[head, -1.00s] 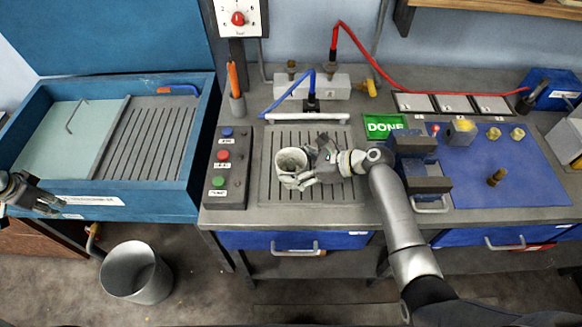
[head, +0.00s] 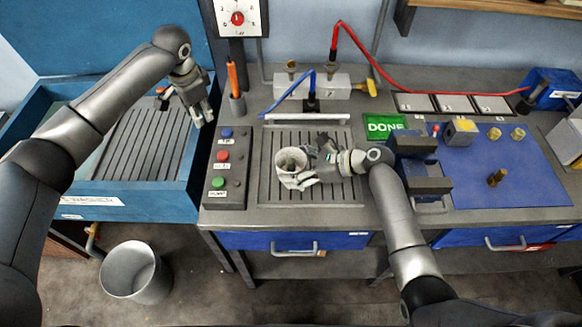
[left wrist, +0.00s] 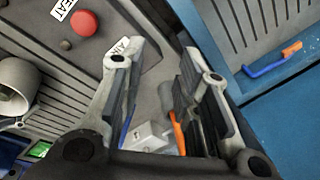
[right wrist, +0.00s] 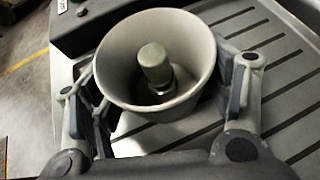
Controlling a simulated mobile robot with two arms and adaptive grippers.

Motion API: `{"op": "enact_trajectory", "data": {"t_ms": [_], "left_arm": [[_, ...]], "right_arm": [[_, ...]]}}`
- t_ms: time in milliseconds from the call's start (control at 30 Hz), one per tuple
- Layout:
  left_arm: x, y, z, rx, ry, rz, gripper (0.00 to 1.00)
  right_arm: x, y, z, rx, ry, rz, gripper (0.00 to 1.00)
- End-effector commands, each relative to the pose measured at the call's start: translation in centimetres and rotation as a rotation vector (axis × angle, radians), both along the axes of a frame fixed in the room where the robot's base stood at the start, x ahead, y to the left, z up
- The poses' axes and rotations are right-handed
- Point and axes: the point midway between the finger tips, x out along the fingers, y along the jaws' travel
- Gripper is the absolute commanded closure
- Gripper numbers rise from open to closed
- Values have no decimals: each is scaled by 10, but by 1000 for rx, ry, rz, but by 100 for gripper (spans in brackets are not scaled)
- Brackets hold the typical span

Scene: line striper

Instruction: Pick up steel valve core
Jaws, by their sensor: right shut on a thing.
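A grey cup (head: 292,168) is on or just above the slotted plate (head: 335,130); its base is hidden. In the right wrist view a rounded grey metal peg (right wrist: 155,68) stands inside the cup (right wrist: 110,50); it may be the steel valve core, but I cannot be sure. My right gripper (head: 308,170) is shut on the cup, with a finger on either side of its wall. My left gripper (head: 203,112) is open and empty above the gap between the blue tray and the button box, left of the cup. Its fingers are apart in the left wrist view (left wrist: 163,62).
The button box (head: 226,165) stands between the blue tray (head: 130,203) and the slotted plate. A holder (head: 237,105) with an orange-handled tool is behind it. A blue mat (head: 520,165) with brass parts lies right. A bin (head: 136,272) stands on the floor.

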Motion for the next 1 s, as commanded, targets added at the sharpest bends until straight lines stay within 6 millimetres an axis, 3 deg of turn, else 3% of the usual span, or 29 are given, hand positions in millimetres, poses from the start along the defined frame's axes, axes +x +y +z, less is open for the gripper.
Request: {"op": "enact_trajectory", "data": {"t_ms": [33,200,400,500,733,1000], "left_arm": [[-5,-30,0,-6,21,-54,70],[-28,-114,6,-8,93,-227,70],[-61,-192,18,-5,159,-403,70],[-74,-216,23,0,180,-463,70],[-88,-238,23,6,203,-523,70],[-89,-238,-23,7,205,-525,70]], "right_arm": [[0,0,-1,-2,2,0,40],[-1,-1,-1,-2,2,0,40],[-1,-1,-2,-2,2,0,40],[-1,-1,-2,-2,2,0,40],[-1,-1,-2,-2,2,0,40],[-1,0,-1,-2,2,0,40]]}}
